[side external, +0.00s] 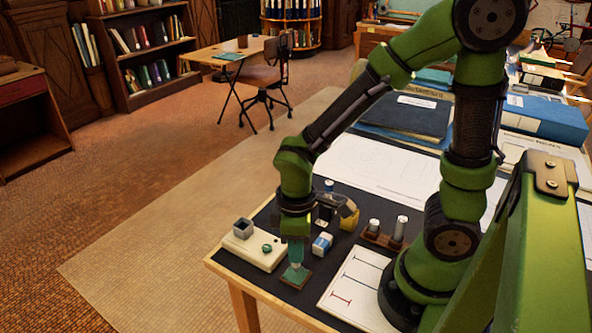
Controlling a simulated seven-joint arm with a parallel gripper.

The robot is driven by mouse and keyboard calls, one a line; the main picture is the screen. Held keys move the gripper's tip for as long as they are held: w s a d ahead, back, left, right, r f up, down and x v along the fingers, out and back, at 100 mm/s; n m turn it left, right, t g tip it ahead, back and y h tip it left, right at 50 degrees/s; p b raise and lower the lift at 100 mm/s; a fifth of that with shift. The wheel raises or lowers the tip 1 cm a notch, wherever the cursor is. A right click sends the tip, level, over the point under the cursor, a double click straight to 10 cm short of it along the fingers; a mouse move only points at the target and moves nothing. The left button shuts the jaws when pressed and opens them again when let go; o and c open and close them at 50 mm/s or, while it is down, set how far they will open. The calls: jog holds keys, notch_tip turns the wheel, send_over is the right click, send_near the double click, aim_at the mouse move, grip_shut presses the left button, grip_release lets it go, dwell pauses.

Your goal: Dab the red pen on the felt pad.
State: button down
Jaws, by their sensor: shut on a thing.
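My gripper (294,236) points straight down near the front edge of the dark table. It is shut on a slim upright teal-green thing (295,254), perhaps a pen; no red shows on it. Its lower end is over or on a small green pad (297,279) with a brown border, probably the felt pad. I cannot tell whether the tip touches. A wooden holder (380,240) with two upright pale-topped pens (399,227) stands to the right. No clearly red pen shows.
A blue-and-white block (322,244) and a yellow object (349,216) are close on the right. A white sheet (357,285) with red and dark marks lies beside my base.

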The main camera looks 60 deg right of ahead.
jog(key=shift+f, duration=0.6)
dwell(1.6)
jog(key=shift+r, duration=0.1)
jog(key=shift+r, duration=3.45)
